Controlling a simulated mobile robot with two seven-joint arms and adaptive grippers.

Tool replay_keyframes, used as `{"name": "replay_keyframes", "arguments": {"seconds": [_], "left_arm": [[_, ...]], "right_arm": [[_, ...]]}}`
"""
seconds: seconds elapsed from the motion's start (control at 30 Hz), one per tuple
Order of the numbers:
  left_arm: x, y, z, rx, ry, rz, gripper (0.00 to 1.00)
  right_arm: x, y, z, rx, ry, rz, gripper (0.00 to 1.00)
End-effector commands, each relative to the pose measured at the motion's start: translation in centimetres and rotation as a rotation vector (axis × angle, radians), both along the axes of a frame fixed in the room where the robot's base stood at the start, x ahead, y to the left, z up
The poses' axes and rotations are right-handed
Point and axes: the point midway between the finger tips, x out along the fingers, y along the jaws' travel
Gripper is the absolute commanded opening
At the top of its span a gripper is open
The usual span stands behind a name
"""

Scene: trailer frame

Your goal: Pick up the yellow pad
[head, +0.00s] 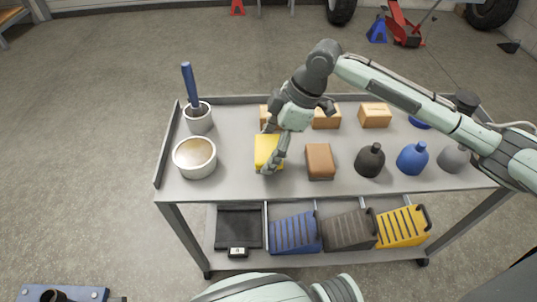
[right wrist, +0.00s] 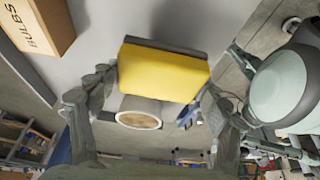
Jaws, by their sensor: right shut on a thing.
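The yellow pad (head: 266,146) is a small block at the left middle of the cart top in the head view. In the right wrist view, the pad (right wrist: 163,75) shows a yellow face with a dark grey layer along its far edge. My right gripper (head: 271,152) reaches down over it and is shut on it. In the right wrist view, the fingers of my right gripper (right wrist: 160,88) stand at the pad's left and right sides. I cannot tell whether the pad touches the cart top. My left gripper is not in view.
The cart top (head: 235,178) also holds a cream bowl (head: 195,157), a grey cup (head: 198,118) with a blue-handled tool, a brown block (head: 320,161), several small boxes behind, and black (head: 370,161), blue (head: 412,159) and grey bottles to the right. Bins sit on the lower shelf.

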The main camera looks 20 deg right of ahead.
Motion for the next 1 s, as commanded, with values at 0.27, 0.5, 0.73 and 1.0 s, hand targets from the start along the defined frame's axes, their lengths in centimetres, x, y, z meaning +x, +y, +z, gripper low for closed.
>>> {"name": "replay_keyframes", "arguments": {"seconds": [0.27, 0.5, 0.73, 1.0], "left_arm": [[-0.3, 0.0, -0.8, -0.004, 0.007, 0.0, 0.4], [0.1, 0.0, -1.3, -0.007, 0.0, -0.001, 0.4], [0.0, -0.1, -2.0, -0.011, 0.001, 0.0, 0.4], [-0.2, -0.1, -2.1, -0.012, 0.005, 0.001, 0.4]], "right_arm": [[-4.6, 3.3, 4.1, 0.002, -0.004, 0.008, 0.49], [-8.1, 5.8, 6.6, 0.001, -0.003, 0.004, 0.49], [-9.5, 6.7, 7.5, 0.0, -0.002, 0.001, 0.49], [-9.6, 6.7, 7.6, 0.0, 0.0, 0.001, 0.49]]}}
